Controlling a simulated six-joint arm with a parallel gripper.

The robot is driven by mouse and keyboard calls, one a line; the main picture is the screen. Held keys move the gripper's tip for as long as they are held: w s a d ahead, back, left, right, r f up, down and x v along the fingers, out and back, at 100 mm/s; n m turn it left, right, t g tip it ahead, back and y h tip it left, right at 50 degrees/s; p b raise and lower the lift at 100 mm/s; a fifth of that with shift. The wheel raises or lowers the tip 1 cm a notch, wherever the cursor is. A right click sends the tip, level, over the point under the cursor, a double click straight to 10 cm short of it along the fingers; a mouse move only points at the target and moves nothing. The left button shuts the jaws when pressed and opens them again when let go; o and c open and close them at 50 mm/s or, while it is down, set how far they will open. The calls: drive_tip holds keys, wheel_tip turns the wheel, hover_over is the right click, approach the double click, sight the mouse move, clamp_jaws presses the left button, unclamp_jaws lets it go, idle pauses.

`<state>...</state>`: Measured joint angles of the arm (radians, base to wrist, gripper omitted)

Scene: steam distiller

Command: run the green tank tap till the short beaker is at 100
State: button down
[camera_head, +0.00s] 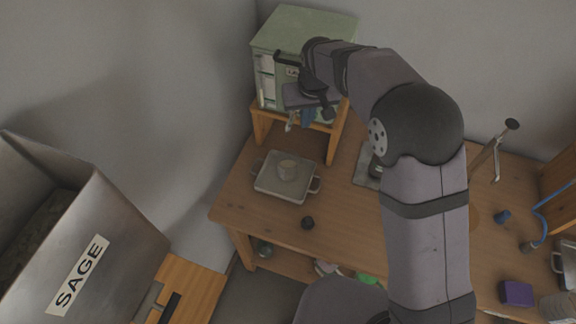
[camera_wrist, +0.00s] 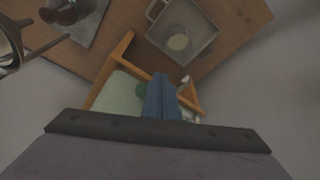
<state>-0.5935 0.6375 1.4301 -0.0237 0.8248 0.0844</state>
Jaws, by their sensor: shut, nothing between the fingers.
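The green tank (camera_head: 300,28) stands on a wooden stand (camera_head: 333,140) at the back of the table. In the wrist view the tank (camera_wrist: 116,98) shows beside my fingers. A small round green part (camera_wrist: 141,89) and a pale spout-like part (camera_wrist: 186,82) show close to my fingertips, probably of the tap. A short pale beaker (camera_head: 287,167) stands upright in a metal tray below; it also shows in the wrist view (camera_wrist: 178,42). Its level cannot be read. My gripper (camera_head: 306,120) is at the tank's front, its blue fingers (camera_wrist: 162,80) shut and empty. I cannot tell whether they touch the tap.
The metal tray (camera_head: 270,185) has side handles. A purple box (camera_head: 516,293) and blue tubing (camera_head: 546,213) are at the right. A large bin labelled SAGE (camera_head: 120,225) stands at the left.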

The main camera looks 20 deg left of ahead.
drive_tip(key=a+p+v, duration=0.1)
drive_tip(key=p+v, duration=0.4)
drive_tip(key=v, duration=0.2)
idle(0.8)
drive_tip(key=shift+r, duration=0.1)
idle(0.7)
drive_tip(key=s+d+f+g+h, duration=0.2)
drive_tip(key=s+d+f+g, duration=0.1)
drive_tip(key=s+d+f, duration=0.75)
drive_tip(key=s+d+r+m+g+b, duration=0.1)
drive_tip(key=s+d+m+b, duration=0.15)
drive_tip(key=s+d, duration=1.2)
drive_tip(key=w+d+r+m+t+b, duration=0.1)
drive_tip(key=w+d+r+m, duration=0.1)
drive_tip(key=d, duration=0.3)
drive_tip(key=shift+w+d+m+t+y, duration=0.3)
drive_tip(key=shift+d+m, duration=0.05)
drive_tip(key=shift+m, duration=0.4)
